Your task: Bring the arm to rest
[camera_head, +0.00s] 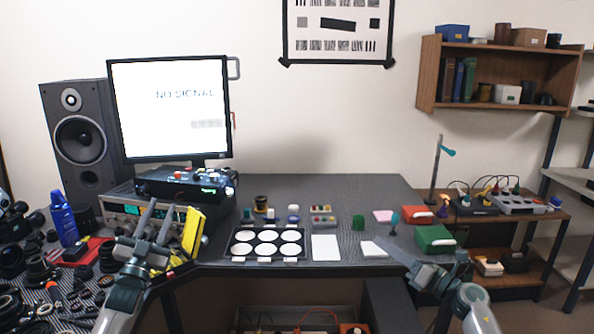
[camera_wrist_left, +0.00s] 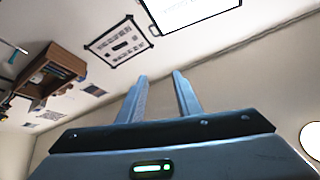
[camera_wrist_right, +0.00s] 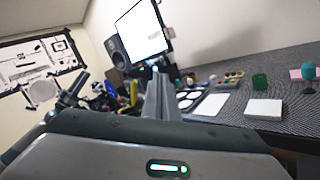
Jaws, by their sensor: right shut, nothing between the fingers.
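My left gripper (camera_head: 156,222) is raised at the left of the desk in the head view, its two fingers pointing up and apart. In the left wrist view the fingers (camera_wrist_left: 160,95) stand apart with only wall between them. My right gripper (camera_head: 396,250) is low at the right front of the desk, near the white pad (camera_head: 373,249). In the right wrist view its fingers (camera_wrist_right: 157,95) are together with nothing between them.
A monitor (camera_head: 168,108) and speaker (camera_head: 80,140) stand at the left. Lens parts crowd the left front.

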